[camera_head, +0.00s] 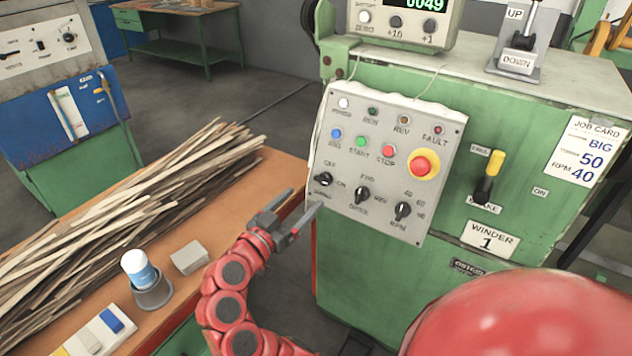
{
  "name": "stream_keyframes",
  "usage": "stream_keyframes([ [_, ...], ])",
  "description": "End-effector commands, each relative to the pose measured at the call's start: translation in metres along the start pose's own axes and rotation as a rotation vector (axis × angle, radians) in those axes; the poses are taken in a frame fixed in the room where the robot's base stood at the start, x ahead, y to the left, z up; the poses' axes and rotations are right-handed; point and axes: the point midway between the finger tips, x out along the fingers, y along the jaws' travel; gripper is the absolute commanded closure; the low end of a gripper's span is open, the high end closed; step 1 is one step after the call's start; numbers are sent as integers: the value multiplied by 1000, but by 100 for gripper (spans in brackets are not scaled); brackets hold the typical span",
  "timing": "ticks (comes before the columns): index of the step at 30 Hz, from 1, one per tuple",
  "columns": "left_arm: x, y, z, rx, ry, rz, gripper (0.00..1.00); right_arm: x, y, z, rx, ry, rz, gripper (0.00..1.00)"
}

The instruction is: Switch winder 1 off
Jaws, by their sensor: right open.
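Winder 1 is the green machine on the right, with its name plate (490,238) on the front. Its grey control panel (385,165) carries a black OFF/ON knob (323,179) at the lower left; I cannot tell which way it points. A white lamp (343,103) sits at the panel's top left. A green start button (361,142), a red stop button (389,151) and a red emergency button on yellow (421,165) are on the panel. My right gripper (303,201) is open and empty, just below and left of the knob, apparently apart from it. My left gripper is not in view.
The brake lever (489,176) has a yellow handle. A counter (424,12) on top reads 0049. A wooden bench (190,290) at left holds long strips (130,205), a blue-and-white can (139,268) and a grey block (190,257). Another machine (60,110) stands behind.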

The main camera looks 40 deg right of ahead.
Motion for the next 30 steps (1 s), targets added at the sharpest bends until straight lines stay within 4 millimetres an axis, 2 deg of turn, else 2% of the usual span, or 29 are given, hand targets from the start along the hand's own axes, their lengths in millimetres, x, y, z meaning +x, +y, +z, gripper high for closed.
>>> stream_keyframes([
  [3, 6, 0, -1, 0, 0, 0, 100, 28, 2, -2, -1, 0, 6, 18],
  [9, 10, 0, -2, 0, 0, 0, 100, 60, 1, -1, -1, 0, 3, 18],
  [15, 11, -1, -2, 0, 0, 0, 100, 72, 0, -1, -1, 3, -1, 18],
  [22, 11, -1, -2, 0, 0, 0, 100, 72, 0, -1, -1, 2, -2, 18],
  [23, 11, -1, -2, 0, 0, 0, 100, 72, 0, -1, 0, 2, -2, 19],
  [30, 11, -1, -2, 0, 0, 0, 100, 72, 0, -1, -1, 2, -2, 62],
])
